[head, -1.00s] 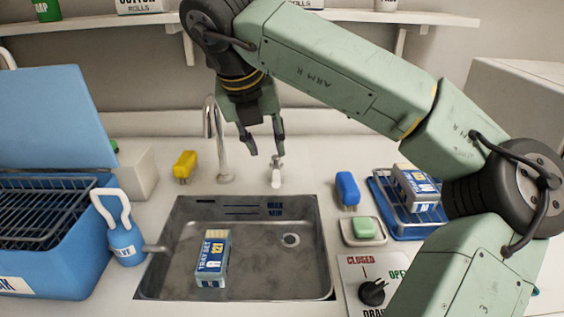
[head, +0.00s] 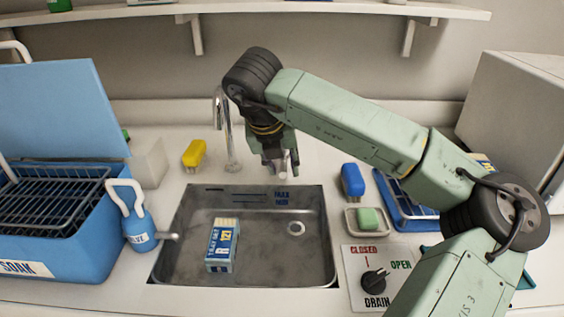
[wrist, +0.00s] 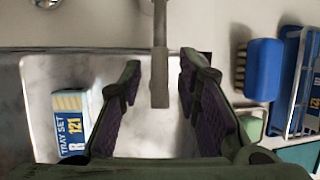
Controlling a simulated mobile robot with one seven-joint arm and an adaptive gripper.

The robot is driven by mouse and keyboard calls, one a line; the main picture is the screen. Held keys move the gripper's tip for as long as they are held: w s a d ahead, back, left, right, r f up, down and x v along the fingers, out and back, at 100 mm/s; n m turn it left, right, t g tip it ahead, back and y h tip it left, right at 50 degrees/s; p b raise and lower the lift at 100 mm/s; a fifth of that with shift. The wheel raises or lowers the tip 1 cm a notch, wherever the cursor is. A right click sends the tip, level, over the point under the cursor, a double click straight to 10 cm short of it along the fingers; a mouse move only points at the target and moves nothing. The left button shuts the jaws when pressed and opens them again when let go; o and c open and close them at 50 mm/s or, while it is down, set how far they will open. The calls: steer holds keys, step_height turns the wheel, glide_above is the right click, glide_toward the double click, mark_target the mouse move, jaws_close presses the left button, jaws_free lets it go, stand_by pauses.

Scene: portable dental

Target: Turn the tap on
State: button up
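The tap's curved metal spout (head: 225,130) stands behind the sink, towards its left. The tap's short lever handle is to the right of the spout; in the head view it is mostly hidden by my gripper (head: 281,168). In the wrist view the lever (wrist: 159,62) is a grey bar coming down from the top edge, ending between my two fingers. My gripper is open, with a finger on each side of the lever and a visible gap to both. No water shows at the spout.
The sink (head: 185,262) holds a tray-set box (head: 222,247). A yellow brush (head: 194,153), blue brush (head: 352,180), green soap (head: 369,219) and drain knob (head: 374,283) surround it. A blue soak bin (head: 90,255) and bottle (head: 138,232) stand left.

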steer(key=shift+c, duration=0.5)
jaws_close()
